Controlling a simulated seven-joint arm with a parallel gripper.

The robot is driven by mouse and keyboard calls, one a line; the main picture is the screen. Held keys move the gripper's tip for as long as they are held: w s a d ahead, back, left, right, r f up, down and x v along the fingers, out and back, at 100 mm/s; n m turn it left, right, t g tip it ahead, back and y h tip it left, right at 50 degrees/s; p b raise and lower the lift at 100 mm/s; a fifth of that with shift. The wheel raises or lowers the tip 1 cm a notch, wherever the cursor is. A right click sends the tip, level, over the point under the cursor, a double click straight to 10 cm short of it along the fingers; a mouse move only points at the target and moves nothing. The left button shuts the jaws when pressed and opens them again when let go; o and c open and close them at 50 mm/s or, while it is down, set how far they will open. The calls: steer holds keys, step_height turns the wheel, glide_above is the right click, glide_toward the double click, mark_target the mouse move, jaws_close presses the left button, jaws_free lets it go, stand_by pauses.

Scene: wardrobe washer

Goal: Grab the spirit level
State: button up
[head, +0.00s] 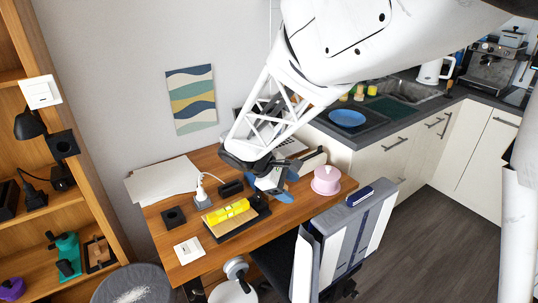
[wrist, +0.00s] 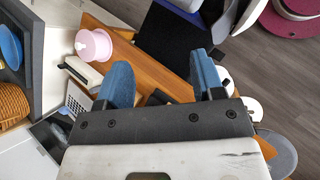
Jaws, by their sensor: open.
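A yellow bar that looks like the spirit level (head: 227,211) lies on a dark, wood-edged tray (head: 240,224) on the wooden desk (head: 194,256). My gripper (head: 282,187) is above the desk, to the right of the yellow bar and apart from it. In the wrist view its two blue fingers (wrist: 163,80) are spread, with nothing between them. The yellow bar does not show clearly in the wrist view.
A pink round container (head: 326,180) stands on the desk's right side and also shows in the wrist view (wrist: 94,46). A chair (head: 340,236) stands in front.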

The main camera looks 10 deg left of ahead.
steer(key=w+a+f+n+t+h, duration=0.1)
steer(key=a+f+n+t, duration=0.2)
steer(key=a, duration=0.5)
steer(key=w+a+f+n+h, duration=0.1)
steer(key=w+a+f+n, duration=0.15)
steer(key=a+f, duration=0.4)
steer(key=n+t, duration=0.4)
steer(key=n, duration=0.2)
glide_toward(214, 214)
steer(key=x, duration=0.3)
steer(key=shift+d+r, duration=0.1)
steer(key=shift+d, duration=0.2)
steer(key=shift+d, duration=0.1)
steer(key=shift+x, duration=1.2)
steer(key=shift+w, duration=0.1)
steer(key=shift+f+x, duration=0.2)
steer(key=shift+x, duration=2.35)
steer(key=shift+c, duration=0.3)
